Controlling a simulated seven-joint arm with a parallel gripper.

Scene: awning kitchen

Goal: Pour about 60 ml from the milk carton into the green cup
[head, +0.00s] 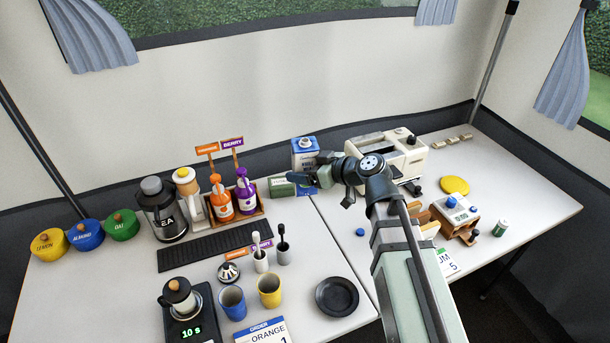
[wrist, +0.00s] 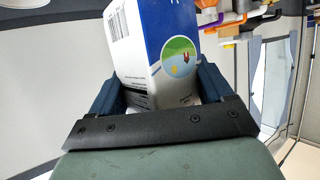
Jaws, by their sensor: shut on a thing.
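A rack with an orange bottle (head: 220,203) and a purple bottle (head: 246,195) is farther left. A black dish (head: 337,296) lies at the front.

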